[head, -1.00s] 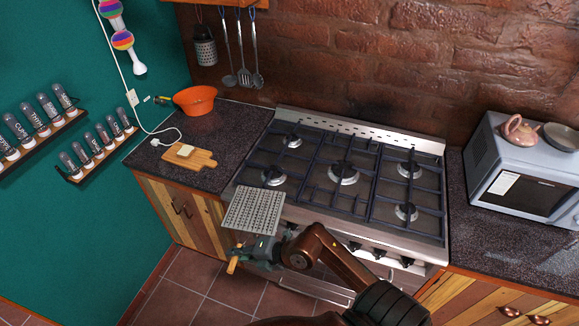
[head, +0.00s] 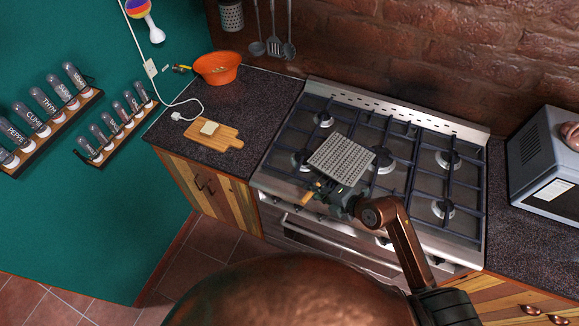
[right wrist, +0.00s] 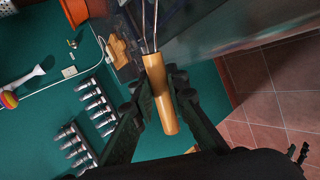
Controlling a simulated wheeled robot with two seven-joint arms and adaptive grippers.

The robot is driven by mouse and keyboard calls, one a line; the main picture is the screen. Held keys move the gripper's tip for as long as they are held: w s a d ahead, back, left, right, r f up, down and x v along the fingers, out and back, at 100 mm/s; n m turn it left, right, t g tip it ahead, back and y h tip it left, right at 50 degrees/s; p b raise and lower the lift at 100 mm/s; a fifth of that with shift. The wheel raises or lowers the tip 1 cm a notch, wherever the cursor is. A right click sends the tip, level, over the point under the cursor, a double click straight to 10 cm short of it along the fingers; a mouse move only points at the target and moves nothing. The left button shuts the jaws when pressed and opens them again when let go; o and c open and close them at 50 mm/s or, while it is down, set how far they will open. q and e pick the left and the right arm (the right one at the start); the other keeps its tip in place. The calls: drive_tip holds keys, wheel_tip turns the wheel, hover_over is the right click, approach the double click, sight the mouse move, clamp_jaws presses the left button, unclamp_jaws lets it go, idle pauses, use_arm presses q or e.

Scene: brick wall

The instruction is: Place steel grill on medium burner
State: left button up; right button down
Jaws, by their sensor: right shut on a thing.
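The steel grill (head: 340,158), a square perforated plate, is held over the left-middle part of the stove (head: 376,127), between the front left burner (head: 303,160) and the larger centre burner (head: 384,158). It appears raised above the grates; the gap is hard to judge. My right gripper (head: 328,193) is shut on the grill's wooden handle, at the stove's front edge. In the right wrist view the handle (right wrist: 160,95) lies between the fingers (right wrist: 157,92), with metal rods running from it; the plate is out of that view. My left gripper is not in view.
Black grates cover several burners, including a back left one (head: 323,119) and two on the right. Left of the stove, the counter holds a cutting board (head: 213,134) and an orange bowl (head: 217,68). A microwave (head: 545,150) stands on the right counter.

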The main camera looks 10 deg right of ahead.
use_arm(q)
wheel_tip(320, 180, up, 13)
drive_tip(key=p, duration=1.1)
use_arm(e)
drive_tip(key=w+a+r+n+g+y, duration=0.25)
drive_tip(key=w+a+r, duration=0.25)
drive_tip(key=a, duration=0.4)
drive_tip(key=shift+n+t+h, duration=0.25)
drive_tip(key=shift+n+t, duration=0.1)
drive_tip(key=f+b, duration=0.6)
drive_tip(key=b, duration=0.1)
drive_tip(key=shift+w+d+f, duration=0.15)
drive_tip(key=shift+d+f, duration=0.05)
drive_tip(key=shift+d, duration=0.05)
drive_tip(key=shift+f+b, duration=0.45)
drive_tip(key=shift+b, duration=0.05)
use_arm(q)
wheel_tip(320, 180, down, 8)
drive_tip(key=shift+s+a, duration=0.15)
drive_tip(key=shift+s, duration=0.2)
